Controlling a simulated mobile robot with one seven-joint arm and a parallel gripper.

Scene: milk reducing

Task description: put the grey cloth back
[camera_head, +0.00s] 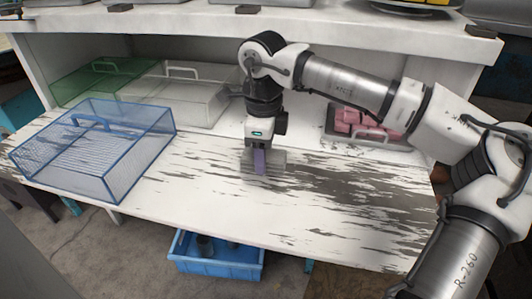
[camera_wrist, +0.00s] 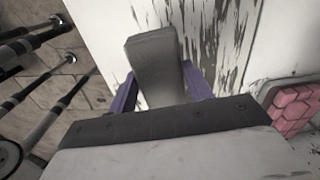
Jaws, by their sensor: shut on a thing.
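The grey cloth (camera_wrist: 155,62) looks like a folded, block-like grey piece in the wrist view. My gripper (camera_wrist: 160,88) is shut on it, with one purple finger on each side. In the head view, my gripper (camera_head: 260,163) points down over the middle of the worn white table (camera_head: 330,215). The grey cloth (camera_head: 275,163) shows there around the purple fingertip, low at the table top. I cannot tell whether the cloth touches the table.
A blue mesh basket (camera_head: 62,181) stands at the left front. Behind it are a green tray (camera_head: 85,86) and a pale grey tray (camera_head: 160,97). A tray of pink blocks (camera_head: 362,125) stands at the right. A blue bin (camera_head: 222,266) is below. The table's front middle is clear.

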